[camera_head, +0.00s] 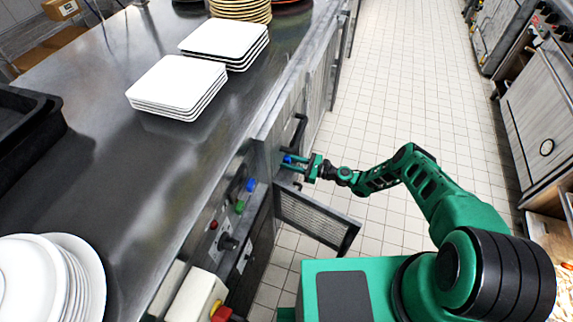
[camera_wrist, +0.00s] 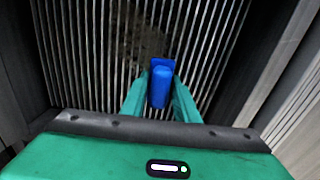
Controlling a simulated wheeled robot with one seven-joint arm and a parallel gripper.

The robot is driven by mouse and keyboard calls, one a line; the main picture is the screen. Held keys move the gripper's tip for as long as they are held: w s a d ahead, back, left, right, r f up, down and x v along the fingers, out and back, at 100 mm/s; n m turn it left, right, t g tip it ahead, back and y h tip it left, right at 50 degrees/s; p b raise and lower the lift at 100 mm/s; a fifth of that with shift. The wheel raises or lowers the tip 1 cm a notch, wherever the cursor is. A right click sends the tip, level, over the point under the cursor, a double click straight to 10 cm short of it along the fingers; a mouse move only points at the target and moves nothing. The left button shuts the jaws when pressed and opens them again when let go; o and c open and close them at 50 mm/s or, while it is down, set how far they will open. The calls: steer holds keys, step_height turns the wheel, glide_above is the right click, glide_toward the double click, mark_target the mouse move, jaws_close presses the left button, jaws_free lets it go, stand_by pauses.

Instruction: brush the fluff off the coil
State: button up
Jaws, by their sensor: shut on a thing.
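The coil (camera_wrist: 212,45) fills most of the wrist view as a row of thin, pale, upright fins with dark gaps. A patch of grey-brown fluff (camera_wrist: 135,40) clings to the fins, left of and beyond the brush. My gripper (camera_wrist: 160,92) is shut on a blue brush (camera_wrist: 160,82), which points at the coil. I cannot tell whether the brush touches the fins. In the head view my gripper (camera_head: 294,163) reaches into the opening under the counter, and a bit of the blue brush (camera_head: 287,159) shows. The coil is hidden there.
A grille flap (camera_head: 315,220) hangs open just below my gripper. A dark handle (camera_head: 298,130) sticks out above it. The steel counter (camera_head: 130,190) holds white plate stacks (camera_head: 178,85). The tiled aisle (camera_head: 400,110) is clear.

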steer(key=shift+a+r, duration=0.2)
steer(key=shift+r, duration=0.5)
steer(key=s+a, duration=0.1)
steer(key=s, duration=0.5)
steer(key=shift+a, duration=0.35)
steer(key=shift+s, duration=0.15)
steer(key=shift+s+a, duration=0.4)
steer(key=shift+s, duration=0.35)
steer(key=shift+s+a, duration=0.35)
steer(key=shift+s, duration=0.35)
steer(key=shift+s+a+r, duration=0.1)
steer(key=shift+s+a, duration=0.1)
steer(key=shift+s, duration=0.5)
steer(key=shift+s+a, duration=0.2)
steer(key=shift+s, duration=0.5)
